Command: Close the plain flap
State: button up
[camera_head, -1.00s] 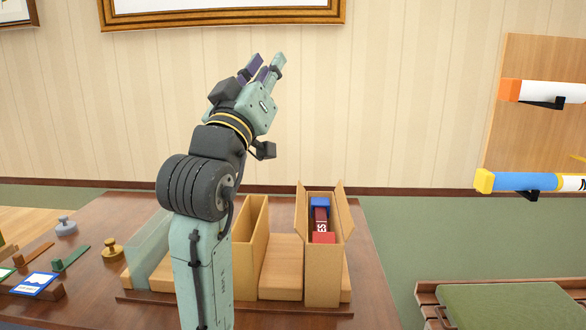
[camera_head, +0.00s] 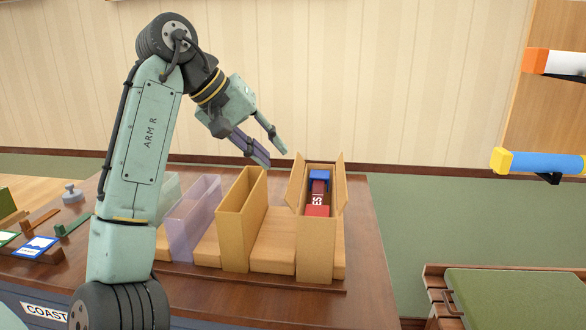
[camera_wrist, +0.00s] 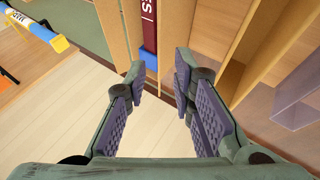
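A tall tan box (camera_head: 317,250) stands on the desk with two upright flaps at its top. The left flap (camera_head: 296,182) and the right flap (camera_head: 340,183) both stand open; I cannot tell from their faces which is the plain one. Between them a red item (camera_head: 318,198) with white letters and a blue item (camera_head: 320,174) show inside. My gripper (camera_head: 275,157) is open and empty, above and left of the box, pointing down to the right. In the wrist view my spread fingers (camera_wrist: 160,66) are near the box, with the red item (camera_wrist: 148,22) beyond them.
A narrow open tan box (camera_head: 236,240) and a translucent purple box (camera_head: 190,225) stand left of the flapped box. A low wood block (camera_head: 273,245) lies between the tan boxes. A blue and yellow tube (camera_head: 545,163) hangs on the right wall rack. A green-topped bench (camera_head: 510,300) stands lower right.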

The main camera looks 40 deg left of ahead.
aim_at(296, 177)
jog(key=x, duration=0.6)
jog(key=shift+w+d+f+p, duration=0.15)
jog(key=shift+w+f+p, duration=0.1)
jog(key=shift+f+p, duration=0.05)
jog(key=shift+c, duration=0.5)
grip_shut()
